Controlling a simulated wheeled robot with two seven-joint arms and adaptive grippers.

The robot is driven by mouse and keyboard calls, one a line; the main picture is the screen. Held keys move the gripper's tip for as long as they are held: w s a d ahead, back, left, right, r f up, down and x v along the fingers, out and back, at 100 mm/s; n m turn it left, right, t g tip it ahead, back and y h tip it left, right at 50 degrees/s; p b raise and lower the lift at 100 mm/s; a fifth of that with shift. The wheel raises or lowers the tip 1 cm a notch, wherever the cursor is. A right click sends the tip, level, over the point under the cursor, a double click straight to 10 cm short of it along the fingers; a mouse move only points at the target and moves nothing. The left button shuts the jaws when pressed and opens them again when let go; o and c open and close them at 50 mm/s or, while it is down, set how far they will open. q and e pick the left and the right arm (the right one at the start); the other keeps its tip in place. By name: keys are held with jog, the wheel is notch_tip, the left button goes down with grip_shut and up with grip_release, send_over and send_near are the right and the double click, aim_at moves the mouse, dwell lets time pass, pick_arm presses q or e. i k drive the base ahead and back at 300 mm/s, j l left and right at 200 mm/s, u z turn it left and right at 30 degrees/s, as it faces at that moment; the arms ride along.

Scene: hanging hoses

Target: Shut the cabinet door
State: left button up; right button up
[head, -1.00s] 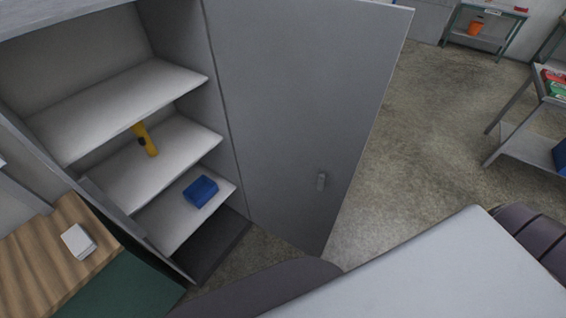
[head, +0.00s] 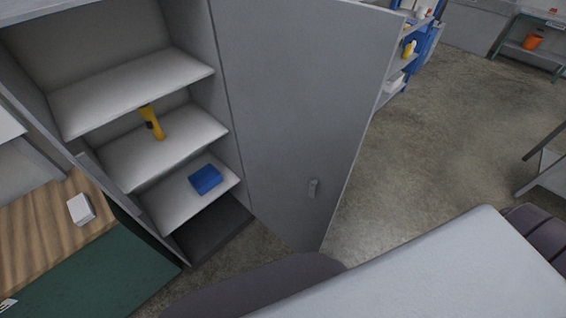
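The grey cabinet (head: 197,30) stands at the left of the head view with its shelves exposed. Its door (head: 285,110) is hinged on the cabinet's right side and stands wide open. A yellow and black tool (head: 153,122) lies on a middle shelf, and a blue bin (head: 205,179) sits on a lower shelf. Neither gripper shows in the head view. Parts of my own body cover the bottom and lower right, hiding the floor there.
A wooden-topped bench (head: 40,232) with a green side and a small white box (head: 81,209) stands at the lower left. A blue shelf rack (head: 412,50) stands behind the door. A table with an orange bucket (head: 533,42) is at the far right.

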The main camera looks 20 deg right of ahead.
aim_at(305, 80)
jog(key=l+u, duration=0.15)
jog(key=l, duration=0.25)
jog(key=k+l+u, duration=0.2)
jog(key=l, duration=0.2)
jog(key=l+u, duration=0.15)
jog(key=l, duration=0.25)
jog(key=l+u, duration=0.25)
jog(key=l, duration=0.45)
jog(key=l+u, duration=0.3)
jog(key=l, duration=0.4)
jog(key=k+l+u, duration=0.1)
jog(key=l+u, duration=0.15)
jog(key=l, duration=0.4)
